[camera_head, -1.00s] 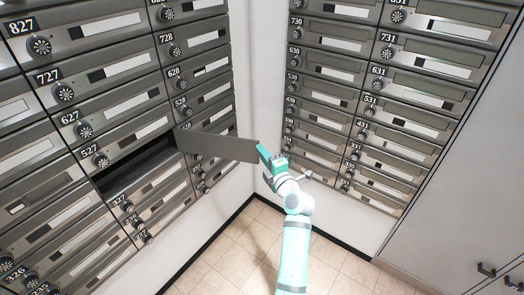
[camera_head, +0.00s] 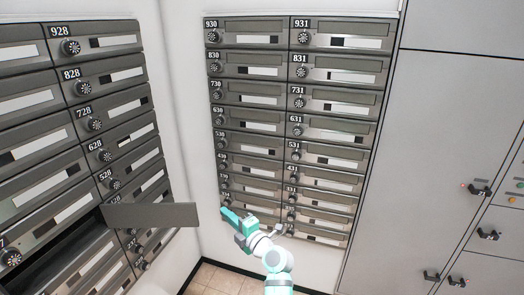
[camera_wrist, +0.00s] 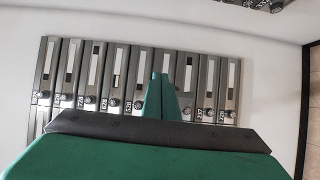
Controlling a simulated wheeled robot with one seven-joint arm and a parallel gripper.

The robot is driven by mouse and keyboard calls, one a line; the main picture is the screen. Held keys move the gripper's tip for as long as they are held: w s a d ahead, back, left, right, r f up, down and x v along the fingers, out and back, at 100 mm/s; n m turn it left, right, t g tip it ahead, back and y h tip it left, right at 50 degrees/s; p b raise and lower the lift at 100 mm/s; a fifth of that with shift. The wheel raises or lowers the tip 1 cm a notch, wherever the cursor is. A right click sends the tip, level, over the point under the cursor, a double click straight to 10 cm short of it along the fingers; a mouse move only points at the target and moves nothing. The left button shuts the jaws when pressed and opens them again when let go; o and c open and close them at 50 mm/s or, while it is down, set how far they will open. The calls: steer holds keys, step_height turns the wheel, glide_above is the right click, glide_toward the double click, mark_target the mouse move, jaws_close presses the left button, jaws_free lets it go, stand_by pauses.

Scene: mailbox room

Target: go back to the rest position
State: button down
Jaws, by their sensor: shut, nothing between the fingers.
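My gripper (camera_head: 228,214) is teal and shut, with nothing between its fingers. In the head view it is in the lower middle, just right of the free edge of an open mailbox door (camera_head: 155,214), with a small gap in the picture. The door is a flat grey panel swung out from the left mailbox bank (camera_head: 108,95). In the wrist view my fingers (camera_wrist: 170,82) are together and point toward a row of numbered mailboxes (camera_wrist: 118,65).
The open mailbox's dark compartment (camera_head: 62,245) shows at lower left. Another mailbox bank (camera_head: 285,120) stands on the facing wall, with its doors shut. Grey cabinets (camera_head: 430,150) with handles stand at right. Tiled floor (camera_head: 215,280) shows below.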

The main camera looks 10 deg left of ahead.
steer(key=s+d+f+m+t+h, duration=0.1)
steer(key=s+d+f+m+h, duration=0.2)
steer(key=s+f+m, duration=0.4)
steer(key=s+d+f+m+t+h, duration=0.1)
steer(key=s+d+f+m+h, duration=0.2)
steer(key=f, duration=0.7)
steer(key=s+d+f+m+h, duration=0.1)
steer(key=s+d+f+m, duration=0.25)
steer(key=s, duration=0.45)
steer(key=s+d+f+m+h, duration=0.2)
steer(key=s+f+m, duration=0.15)
steer(key=s, duration=0.35)
steer(key=s+d+r+m+h, duration=0.1)
steer(key=s+d+m, duration=0.2)
steer(key=s, duration=0.5)
steer(key=s+d+r+m+t+h, duration=0.1)
steer(key=s+d+r+m+h, duration=0.1)
steer(key=s, duration=0.7)
steer(key=s+d+r+m+h, duration=0.1)
steer(key=s+d+m, duration=0.2)
steer(key=s, duration=0.5)
steer(key=s+r+m, duration=0.2)
steer(key=s+r, duration=0.5)
steer(key=shift+s+d+r, duration=0.15)
steer(key=shift+d, duration=0.15)
